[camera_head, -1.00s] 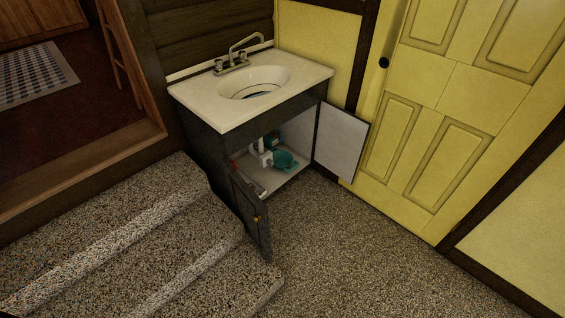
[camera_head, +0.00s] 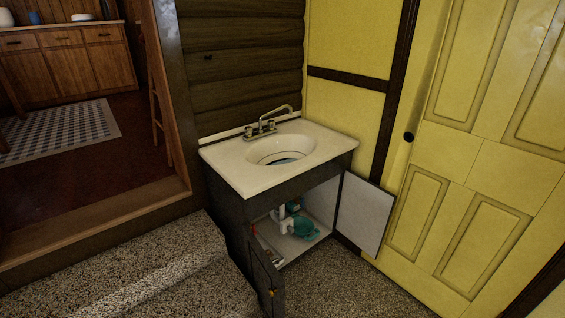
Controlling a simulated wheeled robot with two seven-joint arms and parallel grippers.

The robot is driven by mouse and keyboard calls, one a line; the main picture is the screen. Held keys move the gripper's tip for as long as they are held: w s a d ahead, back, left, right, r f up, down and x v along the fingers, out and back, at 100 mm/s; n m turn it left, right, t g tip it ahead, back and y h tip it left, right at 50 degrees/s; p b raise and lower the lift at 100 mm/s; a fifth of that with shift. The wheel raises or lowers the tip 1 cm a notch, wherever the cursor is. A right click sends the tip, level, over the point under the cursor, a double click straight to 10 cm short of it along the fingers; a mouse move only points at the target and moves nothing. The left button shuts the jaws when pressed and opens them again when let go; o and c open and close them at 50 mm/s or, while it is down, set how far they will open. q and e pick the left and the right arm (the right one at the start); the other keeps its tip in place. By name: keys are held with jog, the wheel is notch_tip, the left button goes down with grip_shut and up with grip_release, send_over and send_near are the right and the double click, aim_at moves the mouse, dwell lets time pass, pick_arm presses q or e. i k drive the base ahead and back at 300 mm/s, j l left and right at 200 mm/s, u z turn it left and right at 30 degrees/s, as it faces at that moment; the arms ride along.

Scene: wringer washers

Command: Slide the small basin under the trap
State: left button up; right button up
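A small teal basin (camera_head: 306,228) sits on the floor of the open cabinet (camera_head: 262,215) under the sink. A white trap pipe (camera_head: 281,222) stands beside it on the left, at the middle of the cabinet. From this distance I cannot tell whether the basin touches the pipe. A darker blue-green item (camera_head: 294,205) shows behind them, partly hidden. Neither of my grippers is in view.
Both cabinet doors are open: the dark left door (camera_head: 264,281) swings forward, and the right door (camera_head: 364,214) shows its white inner face. Carpeted steps (camera_head: 150,275) rise at the left. A yellow door (camera_head: 455,150) stands at the right. Speckled floor (camera_head: 345,285) in front is clear.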

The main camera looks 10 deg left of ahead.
aim_at(303, 227)
jog(key=i+l+z, duration=0.1)
jog(key=i+l, duration=1.05)
